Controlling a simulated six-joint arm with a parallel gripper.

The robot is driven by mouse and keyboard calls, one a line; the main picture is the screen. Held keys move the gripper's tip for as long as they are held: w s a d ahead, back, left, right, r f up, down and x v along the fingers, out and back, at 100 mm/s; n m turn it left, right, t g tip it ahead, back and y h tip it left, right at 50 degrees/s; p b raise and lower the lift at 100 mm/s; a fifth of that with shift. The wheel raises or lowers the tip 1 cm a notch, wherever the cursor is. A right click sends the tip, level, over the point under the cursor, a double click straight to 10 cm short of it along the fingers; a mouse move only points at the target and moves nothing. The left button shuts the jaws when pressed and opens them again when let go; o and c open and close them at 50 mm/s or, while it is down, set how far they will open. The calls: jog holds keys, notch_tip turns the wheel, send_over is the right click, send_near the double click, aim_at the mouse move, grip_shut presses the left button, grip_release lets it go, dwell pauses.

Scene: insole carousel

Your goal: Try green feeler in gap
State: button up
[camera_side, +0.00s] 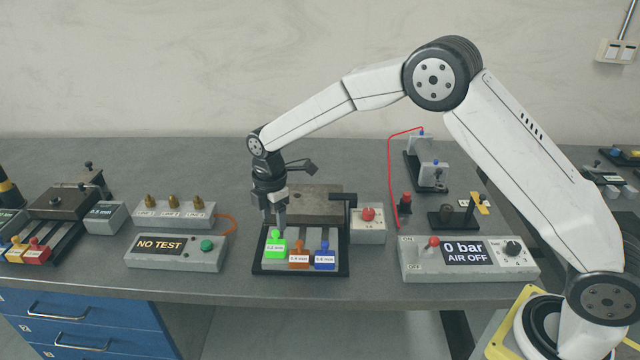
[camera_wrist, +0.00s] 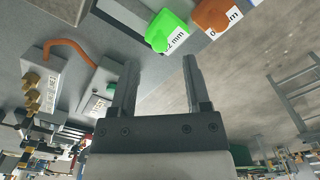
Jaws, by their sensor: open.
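The green feeler (camera_side: 276,247) stands in the leftmost slot of a black rack, its white label facing front; it also shows at the top of the wrist view (camera_wrist: 166,30). An orange feeler (camera_side: 300,256) and a blue feeler (camera_side: 324,257) stand to its right. My gripper (camera_side: 277,226) is just above the green feeler in the side view. In the wrist view its two fingers (camera_wrist: 160,75) are apart with nothing between them.
A black handle (camera_side: 343,197) rises at the fixture's right, beside a box with a red button (camera_side: 368,215). A "NO TEST" box (camera_side: 175,252) stands left. An "AIR OFF" panel (camera_side: 468,258) stands right. A second station with yellow and red feelers (camera_side: 37,250) is far left.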

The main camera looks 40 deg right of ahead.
jog(key=shift+r, duration=2.1)
jog(key=s+d+m+t, duration=0.1)
jog(key=s+d+m, duration=0.4)
jog(key=s+m, duration=0.4)
jog(key=s+d+m+t, duration=0.1)
jog(key=s+d+m, duration=0.5)
jog(key=s, duration=1)
jog(key=m, duration=0.3)
jog(key=shift+s+f+t, duration=0.25)
jog(key=shift+f+t, duration=0.05)
jog(key=shift+f, duration=0.05)
jog(key=shift+w, duration=0.15)
